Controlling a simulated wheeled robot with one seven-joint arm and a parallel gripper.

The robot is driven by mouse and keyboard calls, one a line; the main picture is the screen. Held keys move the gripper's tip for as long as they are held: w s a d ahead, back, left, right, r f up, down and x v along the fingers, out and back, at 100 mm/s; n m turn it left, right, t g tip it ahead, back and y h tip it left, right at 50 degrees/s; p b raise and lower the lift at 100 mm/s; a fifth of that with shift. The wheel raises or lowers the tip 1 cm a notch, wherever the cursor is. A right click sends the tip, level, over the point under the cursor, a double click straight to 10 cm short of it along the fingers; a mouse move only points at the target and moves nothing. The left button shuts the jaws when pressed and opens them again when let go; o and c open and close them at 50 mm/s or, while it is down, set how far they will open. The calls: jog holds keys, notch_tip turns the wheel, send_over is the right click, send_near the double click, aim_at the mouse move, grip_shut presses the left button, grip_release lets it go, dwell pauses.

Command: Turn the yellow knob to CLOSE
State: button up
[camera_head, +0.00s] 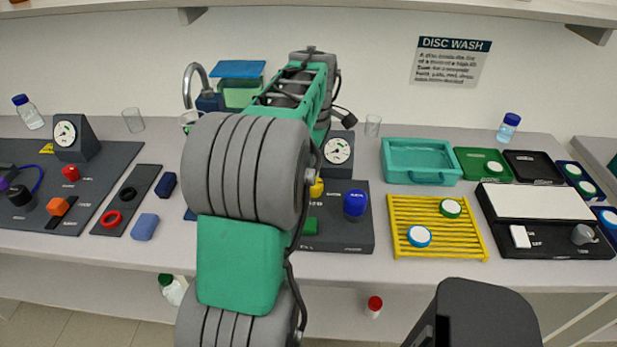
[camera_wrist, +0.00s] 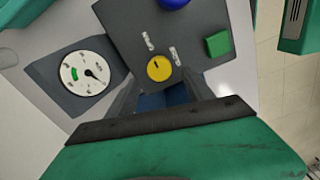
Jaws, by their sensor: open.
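The yellow knob (camera_wrist: 159,68) sits on a dark panel (camera_wrist: 118,18) in the wrist view, with a short dark mark on its face. Two small white labels (camera_wrist: 150,41) lie beside it, too small to read. In the head view the yellow knob (camera_head: 317,188) shows only partly past my arm. My gripper (camera_wrist: 158,80) is open, its dark fingers spread to either side of the knob's near side. I cannot tell whether they touch it. The gripper is hidden behind my arm in the head view.
A gauge (camera_wrist: 86,73) with a green sector stands beside the panel. A blue knob (camera_head: 355,204) and a green block (camera_wrist: 217,44) are on the same panel, close to the yellow knob. A yellow rack (camera_head: 440,240) with discs lies to the right.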

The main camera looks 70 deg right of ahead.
aim_at(315, 188)
notch_tip(315, 188, down, 5)
jog(key=shift+s, duration=0.1)
jog(key=shift+c, duration=0.3)
grip_shut()
dwell(0.4)
